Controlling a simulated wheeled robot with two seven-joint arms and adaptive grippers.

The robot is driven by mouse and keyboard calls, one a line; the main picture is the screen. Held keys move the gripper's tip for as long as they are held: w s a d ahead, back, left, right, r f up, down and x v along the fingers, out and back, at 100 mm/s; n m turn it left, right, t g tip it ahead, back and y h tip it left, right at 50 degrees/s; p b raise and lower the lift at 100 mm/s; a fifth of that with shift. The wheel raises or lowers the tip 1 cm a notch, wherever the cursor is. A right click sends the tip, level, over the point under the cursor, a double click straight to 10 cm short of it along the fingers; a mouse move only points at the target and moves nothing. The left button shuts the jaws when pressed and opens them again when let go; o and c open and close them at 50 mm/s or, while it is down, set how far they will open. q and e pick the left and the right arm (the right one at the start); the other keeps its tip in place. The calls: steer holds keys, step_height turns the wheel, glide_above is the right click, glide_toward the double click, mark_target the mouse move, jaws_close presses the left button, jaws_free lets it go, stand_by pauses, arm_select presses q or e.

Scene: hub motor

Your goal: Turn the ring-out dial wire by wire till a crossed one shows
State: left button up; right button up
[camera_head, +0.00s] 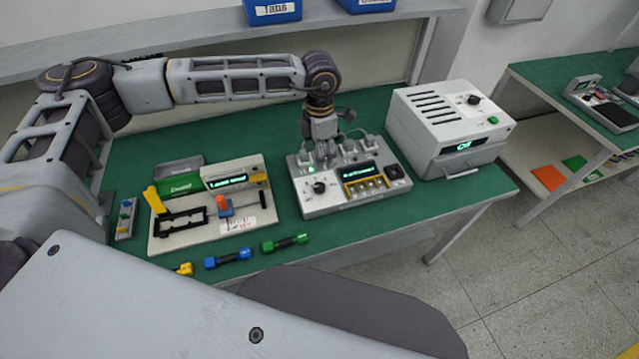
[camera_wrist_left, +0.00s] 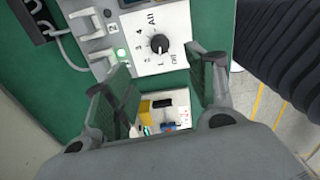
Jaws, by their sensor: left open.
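The tester box (camera_head: 330,206) is light grey and sits on the green bench. Its black dial (camera_head: 319,187) is on the front left of the top, beside a lit screen (camera_head: 358,172) whose text I cannot read for sure. In the left wrist view the dial (camera_wrist_left: 160,44) stands on a white plate marked from Off through numbers to All. My left gripper (camera_head: 324,158) points down over the box, just behind the dial. In the left wrist view its two fingers (camera_wrist_left: 160,72) are apart, with nothing between them, and the dial appears beyond their tips. My right gripper is not in view.
A white fixture board (camera_head: 170,240) with a small screen stands to the left. Blue (camera_head: 228,258) and green (camera_head: 285,243) connectors lie at the bench's front edge. A grey vented box (camera_head: 440,130) reading Off stands to the right.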

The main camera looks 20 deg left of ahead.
mark_target(319, 186)
arm_select(q)
step_height(319, 186, down, 14)
steer(key=shift+r+p, duration=0.15)
steer(key=shift+p, duration=0.8)
steer(key=c, duration=1)
steer(key=shift+c, duration=0.2)
